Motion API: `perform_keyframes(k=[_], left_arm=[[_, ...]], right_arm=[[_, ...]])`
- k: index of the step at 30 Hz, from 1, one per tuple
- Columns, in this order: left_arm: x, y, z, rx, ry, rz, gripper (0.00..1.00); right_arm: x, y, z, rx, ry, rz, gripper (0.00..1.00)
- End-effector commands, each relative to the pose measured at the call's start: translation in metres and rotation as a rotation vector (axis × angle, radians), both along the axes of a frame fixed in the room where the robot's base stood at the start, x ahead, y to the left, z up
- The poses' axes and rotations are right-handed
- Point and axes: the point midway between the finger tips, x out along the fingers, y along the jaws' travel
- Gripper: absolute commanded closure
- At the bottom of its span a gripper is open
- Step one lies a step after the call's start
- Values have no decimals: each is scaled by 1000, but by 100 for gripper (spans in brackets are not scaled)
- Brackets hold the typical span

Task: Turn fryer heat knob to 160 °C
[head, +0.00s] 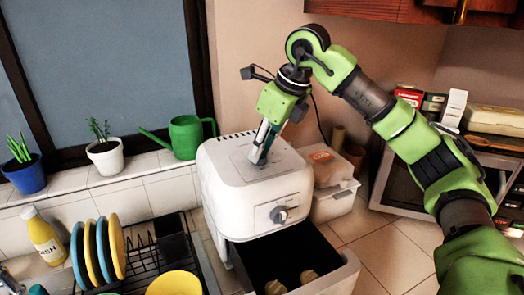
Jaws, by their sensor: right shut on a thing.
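The white fryer (222,178) stands on the counter in the middle of the head view. A round grey knob (280,214) sits on its front face, with nothing touching it. My right gripper (262,156) comes down from above and is shut at the panel on the fryer's top. Its fingertips are on a small knob there, which they mostly hide; its setting and any temperature marks cannot be read. My left gripper is not in view.
The fryer's drawer (345,272) is pulled open at the front, with several pale food pieces inside. A dish rack (205,268) with plates stands to the left. A green watering can (186,138) is behind. A white container (333,203) stands close at the right.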

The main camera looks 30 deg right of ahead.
Motion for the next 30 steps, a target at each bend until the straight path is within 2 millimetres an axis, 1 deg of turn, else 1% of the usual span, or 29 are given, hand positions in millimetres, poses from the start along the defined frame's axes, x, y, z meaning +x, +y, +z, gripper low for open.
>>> perform_keyframes(k=[3, 18, 23, 30], left_arm=[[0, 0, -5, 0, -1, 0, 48], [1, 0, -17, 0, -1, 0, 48], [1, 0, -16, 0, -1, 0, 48], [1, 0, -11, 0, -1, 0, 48]], right_arm=[[0, 1, 0, -1, -6, -109, 98], [0, 4, 1, 0, -6, -584, 98], [0, 4, 3, 0, -5, -728, 98], [0, 5, 4, 1, -4, -906, 98]])
